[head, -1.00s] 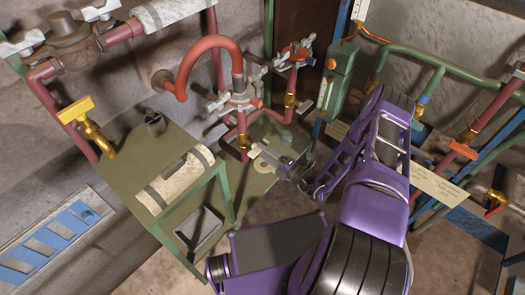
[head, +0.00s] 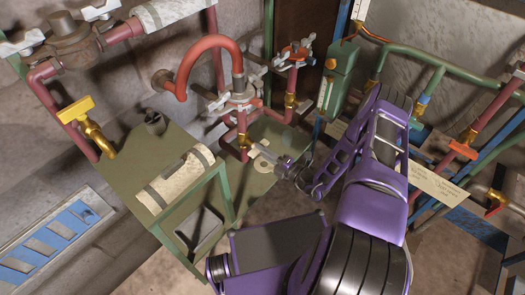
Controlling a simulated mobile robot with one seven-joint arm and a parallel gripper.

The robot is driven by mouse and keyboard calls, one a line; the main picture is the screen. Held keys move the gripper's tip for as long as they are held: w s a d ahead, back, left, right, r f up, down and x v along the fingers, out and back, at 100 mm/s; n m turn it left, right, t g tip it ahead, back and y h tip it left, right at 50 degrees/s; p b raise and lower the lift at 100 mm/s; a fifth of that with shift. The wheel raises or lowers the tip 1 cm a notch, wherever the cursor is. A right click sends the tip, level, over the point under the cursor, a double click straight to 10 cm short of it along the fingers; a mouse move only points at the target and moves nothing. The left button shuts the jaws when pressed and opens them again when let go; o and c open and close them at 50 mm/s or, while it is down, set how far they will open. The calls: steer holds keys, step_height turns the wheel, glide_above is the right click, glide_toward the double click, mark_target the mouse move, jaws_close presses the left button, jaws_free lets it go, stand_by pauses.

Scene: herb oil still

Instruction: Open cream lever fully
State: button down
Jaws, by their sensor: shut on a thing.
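The cream lever (head: 257,153) extends right and slightly down from a brass valve (head: 244,143) on the red pipe, at the middle of the head view. My gripper (head: 281,165) is shut on the outer part of the lever, coming in from the right. The fingers are small and partly hide the lever's end, so its exact grip is hard to see.
The green bench (head: 130,184) below holds a strapped cream cylinder (head: 176,180). A yellow-handled tap (head: 84,115) is at left. Red pipes with white-handled valves stand behind. A green box (head: 338,78) and green pipework (head: 440,70) crowd the right.

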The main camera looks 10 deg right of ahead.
steer(key=shift+n+b, duration=0.8)
steer(key=shift+n, duration=8.3)
steer(key=c, duration=0.8)
jaws_free()
steer(key=shift+c, duration=0.2)
